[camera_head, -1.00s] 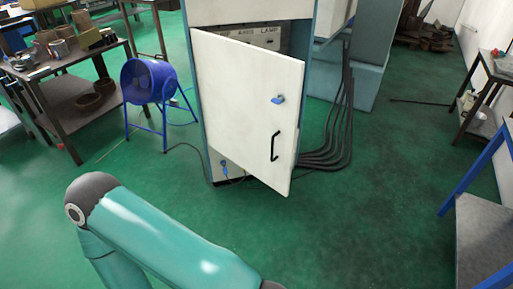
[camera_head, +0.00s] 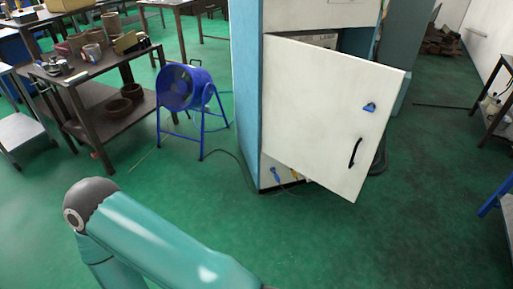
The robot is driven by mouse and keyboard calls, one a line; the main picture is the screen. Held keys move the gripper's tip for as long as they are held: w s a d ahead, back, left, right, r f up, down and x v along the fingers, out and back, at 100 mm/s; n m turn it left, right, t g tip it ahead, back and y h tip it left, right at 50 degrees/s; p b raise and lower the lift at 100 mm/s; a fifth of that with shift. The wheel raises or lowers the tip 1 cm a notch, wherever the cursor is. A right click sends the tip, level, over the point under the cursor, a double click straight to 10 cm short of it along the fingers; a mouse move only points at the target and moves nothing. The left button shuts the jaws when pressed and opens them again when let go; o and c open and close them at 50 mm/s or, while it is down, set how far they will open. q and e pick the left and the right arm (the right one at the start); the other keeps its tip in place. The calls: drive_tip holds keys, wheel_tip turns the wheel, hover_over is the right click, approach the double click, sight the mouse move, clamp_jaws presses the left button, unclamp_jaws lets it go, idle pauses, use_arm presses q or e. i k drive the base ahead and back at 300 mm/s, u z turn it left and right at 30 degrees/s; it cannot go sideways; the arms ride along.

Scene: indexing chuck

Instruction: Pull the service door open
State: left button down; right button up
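The white service door (camera_head: 325,110) stands partly open on the cabinet (camera_head: 246,90), hinged at its left edge, its right edge swung out toward me. It carries a black bar handle (camera_head: 355,153) low on the right and a blue latch (camera_head: 369,107) above it. The cabinet's inside is mostly hidden behind the door. My teal arm crosses the bottom left of the view, apart from the door. Neither of my grippers shows.
A blue fan (camera_head: 183,88) on a stand is left of the cabinet, with a cable running along the floor. A dark workbench (camera_head: 95,72) holds pots at the left. A blue-framed table (camera_head: 497,200) is at the right edge. The green floor (camera_head: 290,235) before the door is clear.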

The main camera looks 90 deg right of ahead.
sight(315, 123)
drive_tip(key=u, duration=0.1)
drive_tip(key=i, duration=1.05)
drive_tip(key=z, duration=1.25)
drive_tip(key=i, duration=0.25)
drive_tip(key=z, duration=2.15)
drive_tip(key=k, duration=0.55)
drive_tip(key=z, duration=0.4)
drive_tip(key=i, duration=1.55)
drive_tip(key=u, duration=0.35)
